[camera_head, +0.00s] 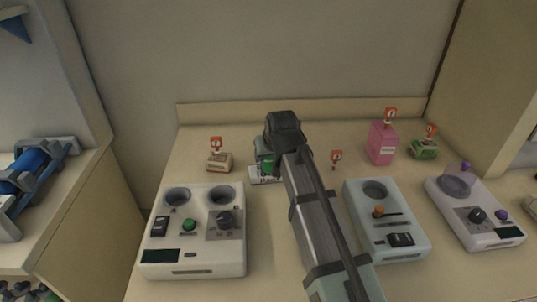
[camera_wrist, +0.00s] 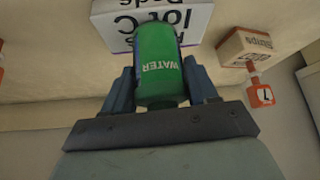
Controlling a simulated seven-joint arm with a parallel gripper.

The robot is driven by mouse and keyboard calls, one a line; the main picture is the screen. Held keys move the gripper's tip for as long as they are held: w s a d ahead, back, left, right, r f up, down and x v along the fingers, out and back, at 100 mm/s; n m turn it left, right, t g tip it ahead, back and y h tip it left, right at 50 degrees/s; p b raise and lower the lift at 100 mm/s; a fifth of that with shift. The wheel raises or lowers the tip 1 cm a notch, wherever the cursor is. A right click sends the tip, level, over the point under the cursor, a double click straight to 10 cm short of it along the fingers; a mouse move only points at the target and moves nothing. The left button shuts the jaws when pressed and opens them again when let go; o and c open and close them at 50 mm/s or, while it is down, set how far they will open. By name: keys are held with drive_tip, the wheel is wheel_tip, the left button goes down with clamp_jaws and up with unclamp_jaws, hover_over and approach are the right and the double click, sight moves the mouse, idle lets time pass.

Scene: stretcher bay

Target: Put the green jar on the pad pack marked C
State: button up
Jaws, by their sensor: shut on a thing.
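The green jar, marked WATER (camera_wrist: 158,62), is between the two fingers of my gripper (camera_wrist: 160,78) in the wrist view, and the fingers are shut on it. In the head view only a small green part of the jar (camera_head: 268,164) shows below my gripper (camera_head: 267,158). The white pad pack with "lot C" on it (camera_wrist: 196,22) lies right behind the jar in the wrist view. In the head view the pack (camera_head: 256,180) shows just under the jar, partly covered by my arm. I cannot tell whether jar and pack touch.
A beige box with a red tag (camera_head: 219,163) stands left of the pack. A red tag (camera_head: 336,157), a pink box (camera_head: 381,146) and a small green box (camera_head: 423,150) are to the right. Consoles stand in front: a white one (camera_head: 165,250), a pale blue one (camera_head: 390,225) and another (camera_head: 480,225).

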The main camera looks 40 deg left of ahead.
drive_tip(key=o, duration=1.1)
drive_tip(key=shift+f, duration=0.1)
drive_tip(key=shift+r, duration=0.2)
drive_tip(key=v, duration=1.2)
